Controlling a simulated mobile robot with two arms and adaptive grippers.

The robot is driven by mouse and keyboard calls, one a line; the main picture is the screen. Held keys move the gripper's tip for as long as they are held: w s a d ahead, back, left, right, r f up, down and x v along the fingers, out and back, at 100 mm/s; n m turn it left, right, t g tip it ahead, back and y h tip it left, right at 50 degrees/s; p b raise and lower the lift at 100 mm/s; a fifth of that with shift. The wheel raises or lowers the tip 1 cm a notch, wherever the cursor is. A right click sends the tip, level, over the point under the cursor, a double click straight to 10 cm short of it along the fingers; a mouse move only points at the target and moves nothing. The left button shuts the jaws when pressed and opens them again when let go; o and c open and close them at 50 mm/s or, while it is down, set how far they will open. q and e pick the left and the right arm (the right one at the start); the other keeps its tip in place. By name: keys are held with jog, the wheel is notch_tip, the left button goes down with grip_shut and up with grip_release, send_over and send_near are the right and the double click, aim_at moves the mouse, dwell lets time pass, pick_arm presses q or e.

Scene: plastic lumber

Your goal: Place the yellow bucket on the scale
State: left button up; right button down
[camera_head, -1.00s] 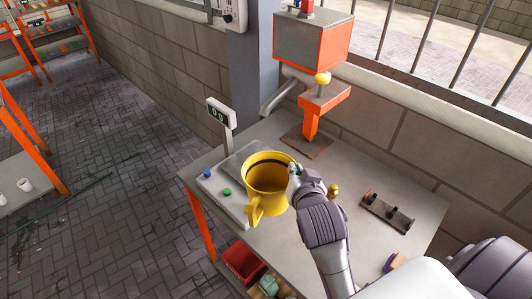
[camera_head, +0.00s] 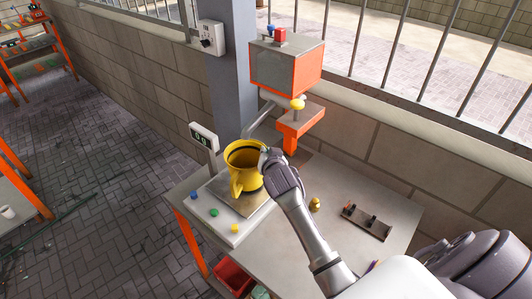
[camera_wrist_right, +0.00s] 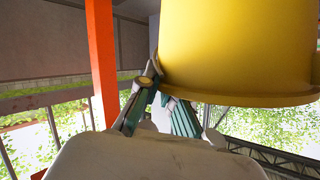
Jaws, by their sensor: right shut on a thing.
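The yellow bucket (camera_head: 238,180) is upright, with its open top facing up, over the back part of the scale's metal plate (camera_head: 250,208). I cannot tell whether its bottom touches the plate. My right gripper (camera_head: 264,160) is shut on the bucket's right side. In the right wrist view the bucket (camera_wrist_right: 240,50) fills the upper right, with the green-padded fingers (camera_wrist_right: 165,100) at its edge. The scale has a raised display (camera_head: 203,137) and coloured buttons on its front left. My left gripper is not in view.
An orange-and-grey machine (camera_head: 288,70) stands behind the bench, close to the bucket. A small brass-coloured piece (camera_head: 315,204) and a dark rack (camera_head: 366,222) lie to the right. A red bin (camera_head: 232,277) sits below the bench front. Bare bench (camera_head: 285,235) lies right of the scale.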

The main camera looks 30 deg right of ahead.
jog(key=shift+f, duration=0.55)
jog(key=c, duration=1.3)
grip_release()
jog(key=shift+a, duration=0.1)
jog(key=b+v, duration=0.2)
jog(key=v, duration=1)
